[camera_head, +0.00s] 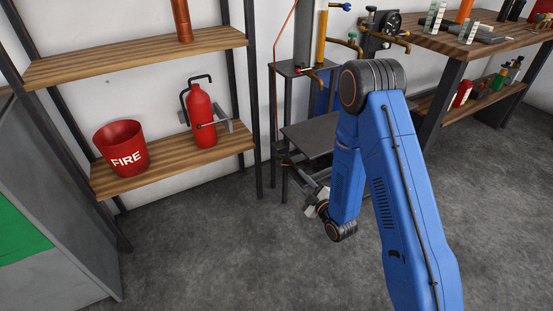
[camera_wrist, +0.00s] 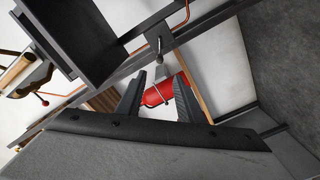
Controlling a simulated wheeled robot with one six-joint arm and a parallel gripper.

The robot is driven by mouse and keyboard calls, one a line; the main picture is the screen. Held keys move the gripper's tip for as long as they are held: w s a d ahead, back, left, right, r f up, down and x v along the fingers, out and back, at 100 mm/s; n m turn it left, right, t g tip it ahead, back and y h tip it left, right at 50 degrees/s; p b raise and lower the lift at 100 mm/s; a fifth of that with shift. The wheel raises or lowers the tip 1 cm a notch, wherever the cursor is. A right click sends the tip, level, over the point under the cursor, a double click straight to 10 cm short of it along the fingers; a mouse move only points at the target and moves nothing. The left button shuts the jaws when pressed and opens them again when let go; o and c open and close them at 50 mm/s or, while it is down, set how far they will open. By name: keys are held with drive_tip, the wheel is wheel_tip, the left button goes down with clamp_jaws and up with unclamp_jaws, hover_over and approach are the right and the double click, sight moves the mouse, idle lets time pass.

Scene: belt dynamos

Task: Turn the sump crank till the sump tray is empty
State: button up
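My gripper (camera_wrist: 158,88) is open, its two dark fingers apart with nothing held between them. In the head view my gripper (camera_head: 312,207) is low beside a metal stand, partly hidden by my arm. A small metal lever with a round end (camera_wrist: 160,46) shows just beyond the fingertips on a dark frame bar; it may be the sump crank, but I cannot be sure. A dark grey tray-like plate (camera_head: 308,140) is at mid height on the stand, and a dark box-like part (camera_wrist: 72,38) shows in the wrist view. I cannot tell whether either is the sump tray or holds liquid.
A wooden shelf rack (camera_head: 170,172) at left holds a red fire bucket (camera_head: 121,150) and a red extinguisher (camera_head: 201,118). A workbench (camera_head: 440,45) with parts stands at right. A copper pipe (camera_head: 283,40) runs down by the stand. The front floor is clear.

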sight(281, 159)
drive_tip(key=x, duration=1.6)
drive_tip(key=shift+w, duration=0.2)
clamp_jaws()
